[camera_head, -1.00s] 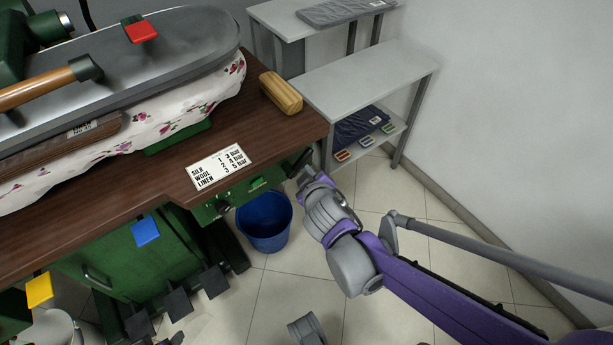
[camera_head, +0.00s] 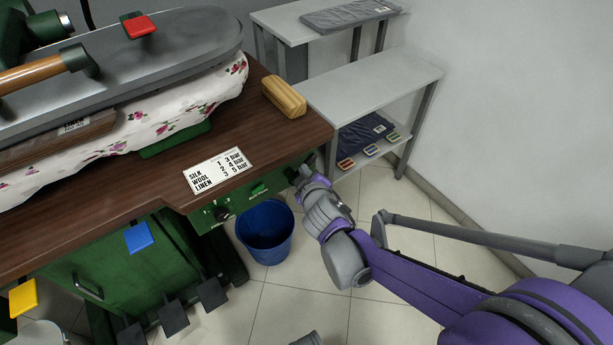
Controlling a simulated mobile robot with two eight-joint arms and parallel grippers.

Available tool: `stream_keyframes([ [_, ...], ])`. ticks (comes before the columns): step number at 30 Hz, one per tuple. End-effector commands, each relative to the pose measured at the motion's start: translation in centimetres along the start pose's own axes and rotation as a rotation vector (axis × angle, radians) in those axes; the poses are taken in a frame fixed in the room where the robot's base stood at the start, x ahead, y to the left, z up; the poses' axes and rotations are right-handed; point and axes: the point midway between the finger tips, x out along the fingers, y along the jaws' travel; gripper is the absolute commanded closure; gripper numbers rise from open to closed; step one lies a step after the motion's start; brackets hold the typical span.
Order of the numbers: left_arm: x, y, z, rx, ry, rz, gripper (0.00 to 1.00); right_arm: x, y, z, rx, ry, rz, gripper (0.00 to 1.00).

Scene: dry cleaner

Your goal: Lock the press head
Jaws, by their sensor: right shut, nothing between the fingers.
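The grey press head (camera_head: 190,45) lies low over the floral padded board (camera_head: 140,140) on the wooden table. A wooden handle (camera_head: 35,74) and a red tab (camera_head: 138,26) are on the head. Below the table's front edge is a green control panel (camera_head: 245,197) with a dark knob (camera_head: 221,213) and a green switch. My right gripper (camera_head: 304,169) is shut and empty at the right end of this panel; whether it touches the panel is hard to tell. My left gripper is out of view.
A pressure card (camera_head: 217,170) and a wooden block (camera_head: 284,96) lie on the table (camera_head: 95,205). A blue bucket (camera_head: 265,232) stands on the floor below. Blue (camera_head: 139,238) and yellow (camera_head: 23,297) tabs and dark pedals show lower left. Grey shelves (camera_head: 370,80) stand behind.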

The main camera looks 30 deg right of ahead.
Motion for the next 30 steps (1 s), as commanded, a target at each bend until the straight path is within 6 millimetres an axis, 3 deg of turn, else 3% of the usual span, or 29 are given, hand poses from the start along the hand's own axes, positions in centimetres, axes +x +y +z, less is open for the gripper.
stream_keyframes([
  [1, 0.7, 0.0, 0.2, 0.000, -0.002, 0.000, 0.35, 1.5, -0.2, 0.2, 0.001, -0.002, 0.001, 1.00],
  [6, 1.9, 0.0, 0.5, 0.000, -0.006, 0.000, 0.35, 5.1, -0.1, 0.2, 0.000, -0.002, 0.000, 1.00],
  [12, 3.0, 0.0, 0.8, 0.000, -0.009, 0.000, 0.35, 7.5, -0.1, 1.9, 0.001, -0.002, 0.002, 1.00],
  [30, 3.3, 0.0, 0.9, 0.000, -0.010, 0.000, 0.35, 8.4, 0.0, 2.9, 0.001, -0.001, 0.000, 1.00],
])
